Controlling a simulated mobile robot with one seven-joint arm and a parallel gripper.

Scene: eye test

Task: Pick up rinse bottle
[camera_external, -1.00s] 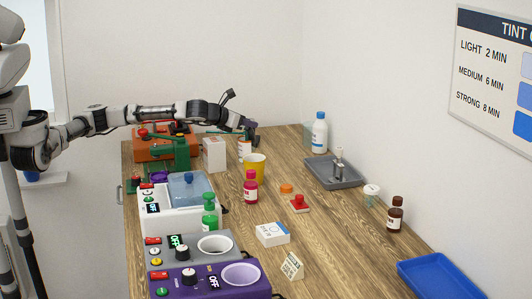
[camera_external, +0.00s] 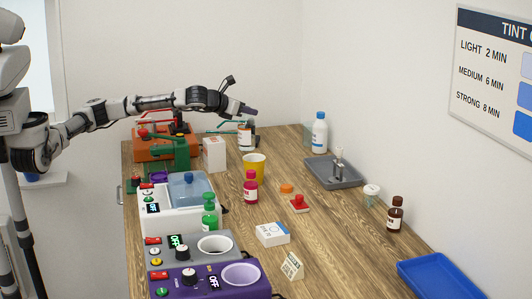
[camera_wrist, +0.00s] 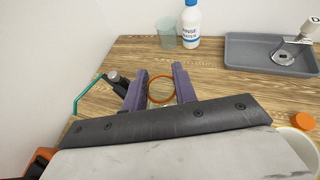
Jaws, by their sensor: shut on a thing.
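The rinse bottle (camera_external: 319,135) is white with a blue cap and stands upright at the back of the table. It also shows in the wrist view (camera_wrist: 190,28), beyond my fingertips and apart from them, its cap cut off by the top edge.
A clear beaker (camera_wrist: 166,34) stands just left of the bottle. A grey tray (camera_wrist: 270,60) with a metal stand is to its right. A labelled jar (camera_external: 245,138) is below my gripper, and a yellow cup (camera_external: 254,170) is nearer. Bare wood lies between my fingers and the bottle.

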